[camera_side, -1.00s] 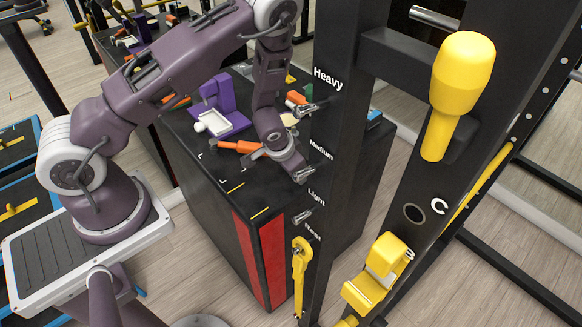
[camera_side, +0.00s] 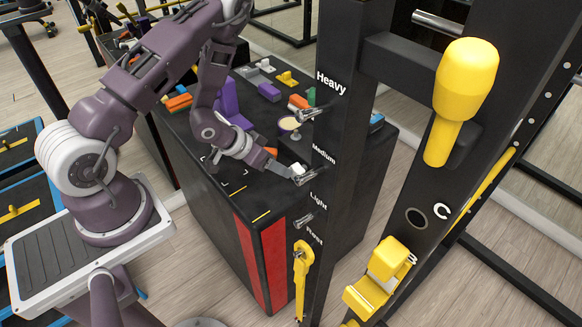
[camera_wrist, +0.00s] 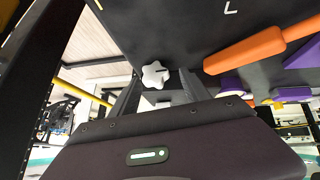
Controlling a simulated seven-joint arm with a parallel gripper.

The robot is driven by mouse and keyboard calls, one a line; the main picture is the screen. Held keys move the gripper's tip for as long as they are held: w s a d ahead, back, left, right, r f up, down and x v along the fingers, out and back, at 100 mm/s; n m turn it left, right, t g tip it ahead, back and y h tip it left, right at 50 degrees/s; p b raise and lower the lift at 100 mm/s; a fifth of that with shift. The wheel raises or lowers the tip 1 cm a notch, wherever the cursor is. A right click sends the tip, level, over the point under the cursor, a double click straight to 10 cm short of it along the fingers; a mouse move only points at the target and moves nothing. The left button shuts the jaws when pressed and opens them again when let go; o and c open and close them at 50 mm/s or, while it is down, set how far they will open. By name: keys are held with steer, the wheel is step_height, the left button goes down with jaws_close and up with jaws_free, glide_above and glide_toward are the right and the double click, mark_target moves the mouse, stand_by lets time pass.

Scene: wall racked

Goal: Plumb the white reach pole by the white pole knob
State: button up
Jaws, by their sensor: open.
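A white lobed knob (camera_wrist: 155,74) shows in the wrist view, just beyond and between the fingers of my gripper (camera_wrist: 158,92). I cannot tell if either finger touches it. In the side view my gripper (camera_side: 292,172) is beside the black upright near the word Medium, above the table edge. A small white piece (camera_side: 298,169) shows at its fingertips, likely the same knob. The gripper is open. I cannot make out the white reach pole's length or lean; the gripper and upright may hide it.
The black upright (camera_side: 343,150) carries silver pegs and a hanging yellow lever (camera_side: 301,266). A yellow handle (camera_side: 465,90) and yellow block (camera_side: 380,277) are on the right post. The black table holds a purple block (camera_side: 231,104) and other pieces; an orange handle (camera_wrist: 245,50) is near the gripper.

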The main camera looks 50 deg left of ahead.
mark_target(294, 171)
steer(key=shift+s+r+n+t+h, duration=0.3)
steer(key=shift+s+n+t+h, duration=0.1)
steer(key=shift+n+t+h, duration=0.1)
steer(key=shift+w+r+t, duration=0.1)
steer(key=shift+r+t, duration=0.05)
steer(key=shift+t, duration=0.15)
steer(key=x, duration=0.6)
steer(key=shift+w+d, duration=0.2)
steer(key=shift+w, duration=0.1)
steer(key=c, duration=1.1)
steer(key=shift+d+m+y, duration=0.3)
steer(key=shift+m+y, duration=0.3)
steer(key=shift+y, duration=0.5)
steer(key=shift+d+m+y, duration=0.15)
steer(key=shift+m+y, duration=0.35)
steer(key=shift+y, duration=0.3)
